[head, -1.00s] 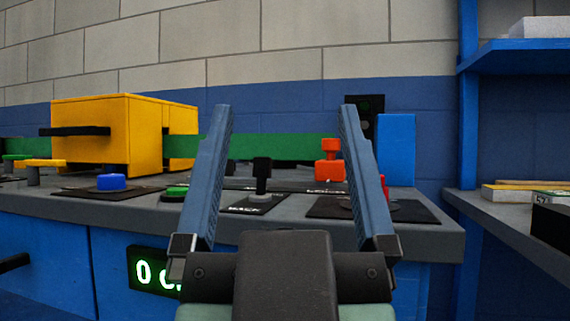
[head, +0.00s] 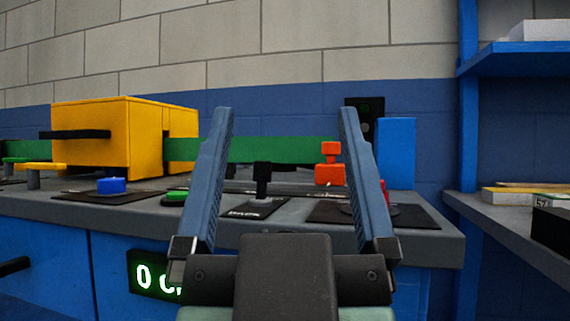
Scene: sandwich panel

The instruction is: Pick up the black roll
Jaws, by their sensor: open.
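I cannot make out a black roll for certain in the head view. My gripper (head: 285,112) is open and empty, its two blue-grey fingers pointing up and forward in front of the grey bench (head: 440,240). Between the fingers, a small upright black lever (head: 262,180) stands on a dark plate. A black box-like thing (head: 553,225) lies on the right-hand shelf, cut off by the picture edge, well away from my gripper.
A yellow box (head: 95,138) stands at the left, with a green strip (head: 270,150) behind my fingers. A blue button (head: 111,186) and an orange knob (head: 330,174) are on the bench. A blue upright block (head: 396,153) stands at the right, near a blue shelf post (head: 468,130).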

